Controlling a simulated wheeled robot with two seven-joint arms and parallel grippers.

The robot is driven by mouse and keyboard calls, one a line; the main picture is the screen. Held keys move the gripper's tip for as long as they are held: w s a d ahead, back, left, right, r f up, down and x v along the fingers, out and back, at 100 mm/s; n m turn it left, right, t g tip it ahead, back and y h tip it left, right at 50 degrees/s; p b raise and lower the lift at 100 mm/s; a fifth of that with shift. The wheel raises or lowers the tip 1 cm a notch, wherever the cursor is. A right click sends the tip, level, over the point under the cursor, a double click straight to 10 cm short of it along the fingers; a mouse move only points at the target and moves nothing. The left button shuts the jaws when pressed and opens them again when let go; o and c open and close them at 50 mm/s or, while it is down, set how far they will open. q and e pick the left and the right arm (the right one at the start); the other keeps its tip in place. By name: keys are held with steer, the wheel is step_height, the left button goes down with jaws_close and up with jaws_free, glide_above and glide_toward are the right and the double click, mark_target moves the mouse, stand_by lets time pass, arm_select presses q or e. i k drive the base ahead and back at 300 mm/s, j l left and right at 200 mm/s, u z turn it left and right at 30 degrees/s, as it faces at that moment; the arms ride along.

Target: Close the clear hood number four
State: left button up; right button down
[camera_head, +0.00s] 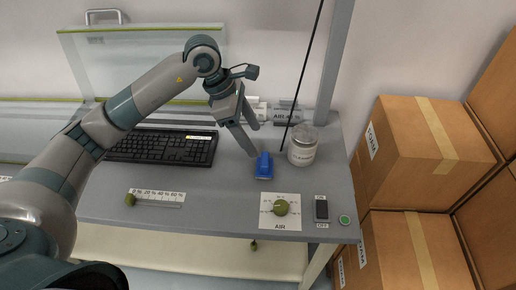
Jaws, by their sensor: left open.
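A clear hood (125,62) with yellow-green edges stands raised at the back of the grey bench, left of centre. A grey handle (106,15) shows at its top left. I cannot read a number on it. My left arm crosses in front of the hood's right part. My left gripper (254,140) is open and empty, pointing down to the right above the bench, well right of the handle and apart from the hood. My right gripper is out of view.
A black keyboard (165,146) lies below the hood. A blue object (264,167) and a lidded jar (302,148) are close to my left gripper. An AIR dial (281,207), slider (158,197) and switch (321,208) line the front. Cardboard boxes (395,165) stand right.

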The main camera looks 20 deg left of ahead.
mark_target(91, 40)
steer(key=u, duration=1.4)
